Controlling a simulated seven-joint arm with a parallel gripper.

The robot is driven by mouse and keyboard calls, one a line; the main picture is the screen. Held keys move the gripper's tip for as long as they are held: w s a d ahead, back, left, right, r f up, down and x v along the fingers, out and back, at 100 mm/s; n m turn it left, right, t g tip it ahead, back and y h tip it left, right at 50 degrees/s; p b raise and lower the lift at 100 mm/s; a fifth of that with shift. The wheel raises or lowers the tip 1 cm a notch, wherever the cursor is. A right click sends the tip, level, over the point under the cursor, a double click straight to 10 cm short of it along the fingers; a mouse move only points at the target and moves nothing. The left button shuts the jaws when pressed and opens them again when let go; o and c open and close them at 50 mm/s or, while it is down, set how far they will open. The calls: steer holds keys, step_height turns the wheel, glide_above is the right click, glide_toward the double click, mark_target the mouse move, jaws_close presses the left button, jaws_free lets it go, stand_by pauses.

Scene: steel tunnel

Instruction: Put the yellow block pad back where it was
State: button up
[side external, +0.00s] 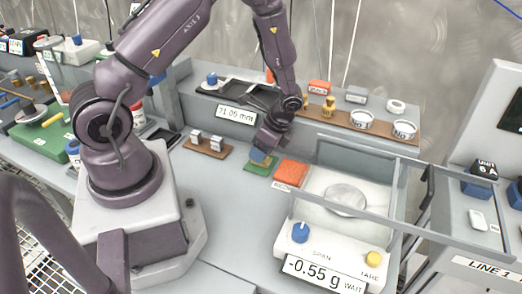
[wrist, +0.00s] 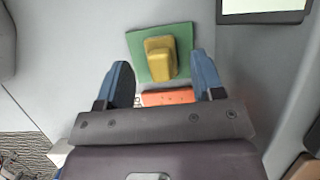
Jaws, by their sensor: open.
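The yellow block (wrist: 160,58) sits on a green pad (wrist: 183,36) in the wrist view. The green pad also shows in the side view (side external: 252,169), on the grey bench left of the orange block. My gripper (wrist: 163,72) is open, with one blue finger on each side of the yellow block's near end and gaps at both sides. In the side view my gripper (side external: 262,154) is low over the green pad and mostly hides the yellow block. I cannot tell whether the fingers touch the pad.
An orange block (side external: 291,173) lies close beside the green pad. The balance (side external: 333,246), with a glass-like frame and a display reading -0.55 g WAIT, stands to the right. A brown holder (side external: 208,147) with small metal parts lies to the left. The bench in front is clear.

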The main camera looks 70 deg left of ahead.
steer(key=s+d+r+n+t+h, duration=0.15)
steer(key=d+r, duration=0.25)
steer(key=r, duration=0.8)
steer(key=d+r+n+t, duration=0.3)
steer(key=d+r, duration=0.1)
steer(key=r, duration=0.9)
steer(key=s+d+r+n+t+h, duration=0.1)
steer(key=s+d+r+n+t, duration=0.3)
steer(key=s, duration=0.5)
step_height(320, 180, up, 2)
steer(key=shift+s+d+r+h, duration=0.1)
steer(key=shift+s+d+h, duration=0.05)
steer(key=shift+d+h, duration=0.25)
steer(key=shift+n, duration=0.25)
